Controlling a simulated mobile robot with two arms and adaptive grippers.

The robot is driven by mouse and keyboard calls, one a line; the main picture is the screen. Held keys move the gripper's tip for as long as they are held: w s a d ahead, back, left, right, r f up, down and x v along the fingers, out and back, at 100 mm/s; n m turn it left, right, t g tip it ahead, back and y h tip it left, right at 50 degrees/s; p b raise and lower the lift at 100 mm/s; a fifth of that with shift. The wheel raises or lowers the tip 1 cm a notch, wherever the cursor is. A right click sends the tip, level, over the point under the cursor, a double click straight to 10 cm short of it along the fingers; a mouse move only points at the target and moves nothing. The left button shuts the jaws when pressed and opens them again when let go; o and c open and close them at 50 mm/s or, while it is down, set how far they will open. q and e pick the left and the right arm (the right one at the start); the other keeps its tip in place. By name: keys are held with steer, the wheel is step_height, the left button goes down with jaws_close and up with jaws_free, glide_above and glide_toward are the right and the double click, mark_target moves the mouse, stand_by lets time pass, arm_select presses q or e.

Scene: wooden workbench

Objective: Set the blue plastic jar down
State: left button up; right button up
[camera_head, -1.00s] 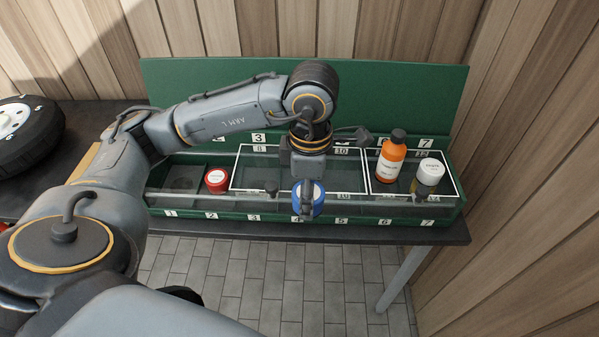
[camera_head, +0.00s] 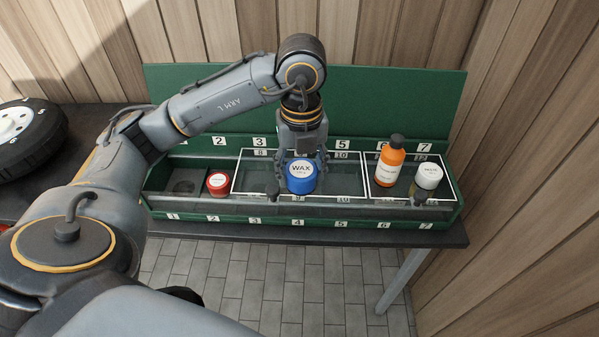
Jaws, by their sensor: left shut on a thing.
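The blue plastic jar (camera_head: 301,182) has a white label reading WAX and shows upright in the middle of the green rack (camera_head: 375,222). It is inside the left white-outlined area, behind the clear front strip. My left gripper (camera_head: 303,157) reaches down behind the jar and is shut on it, with its fingers partly hidden by the jar. I cannot tell whether the jar's base touches the rack floor. My right gripper is not in view.
A red jar (camera_head: 218,183) stands left of the outlined area. An orange bottle (camera_head: 389,162) and a white jar (camera_head: 428,176) stand in the right outlined area. Free floor shows on both sides of the blue jar. A tyre (camera_head: 28,135) lies at far left.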

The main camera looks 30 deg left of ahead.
arm_select(q)
steer(key=w+a+f, duration=0.2)
steer(key=w, duration=0.1)
steer(key=w+a+f, duration=0.2)
steer(key=w+f, duration=0.1)
steer(key=w+a+f, duration=0.2)
steer(key=w+f, duration=0.1)
steer(key=shift+w+a, duration=0.2)
steer(key=shift+a, duration=0.15)
steer(key=shift+w+a+f, duration=0.25)
steer(key=shift+w+f, duration=0.05)
steer(key=shift+f, duration=0.2)
steer(key=shift+w+a+f+p, duration=0.15)
steer(key=shift+w+f+p, duration=0.05)
steer(key=shift+f+p, duration=0.1)
step_height(320, 180, down, 2)
steer(key=shift+f+p, duration=0.1)
steer(key=shift+p, duration=0.6)
steer(key=shift+f, duration=0.35)
steer(key=shift+f, duration=0.1)
